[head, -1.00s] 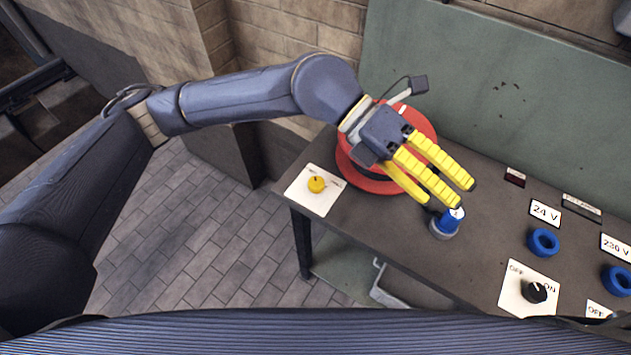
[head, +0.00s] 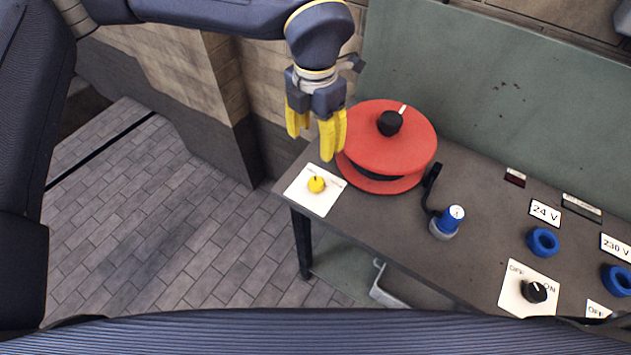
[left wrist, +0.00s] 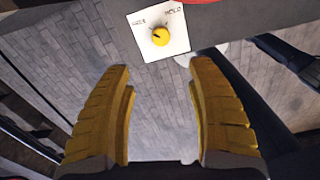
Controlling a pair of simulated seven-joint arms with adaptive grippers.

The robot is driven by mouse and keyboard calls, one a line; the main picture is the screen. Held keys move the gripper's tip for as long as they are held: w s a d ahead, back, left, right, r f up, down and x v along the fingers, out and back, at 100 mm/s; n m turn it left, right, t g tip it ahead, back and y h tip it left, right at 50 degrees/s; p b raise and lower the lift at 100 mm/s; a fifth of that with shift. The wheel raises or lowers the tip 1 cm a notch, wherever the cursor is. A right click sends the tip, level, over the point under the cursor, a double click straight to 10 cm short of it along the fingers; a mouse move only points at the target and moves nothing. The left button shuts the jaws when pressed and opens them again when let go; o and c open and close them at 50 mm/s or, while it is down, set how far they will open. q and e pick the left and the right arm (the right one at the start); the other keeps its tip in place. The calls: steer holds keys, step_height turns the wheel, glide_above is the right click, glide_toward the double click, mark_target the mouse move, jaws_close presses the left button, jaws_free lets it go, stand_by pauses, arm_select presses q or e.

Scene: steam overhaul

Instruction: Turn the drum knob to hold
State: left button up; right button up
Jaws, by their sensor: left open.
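The yellow knob (head: 316,184) sits on a white plate (head: 313,203) at the left corner of the bench. In the left wrist view the knob (left wrist: 160,36) shows a dark mark that seems to point up and left, toward the left label. The plate there reads HOLD at its upper right; the left label is hard to read. My left gripper (head: 315,143) is open and empty, fingers pointing down, above and behind the knob and apart from it. Its yellow fingers (left wrist: 160,68) also show in the left wrist view, with the knob beyond the tips. My right gripper is out of view.
A red drum (head: 372,157) with a black knob on top stands just right of the plate. A blue-capped part (head: 447,221) with a black cable, blue rings (head: 542,242) and a black OFF/ON knob (head: 534,291) are further right. Behind are a brick wall and green panel.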

mark_target(315, 182)
arm_select(q)
step_height(315, 182, down, 16)
steer(key=shift+f, duration=0.15)
stand_by(0.4)
jaws_close()
stand_by(0.5)
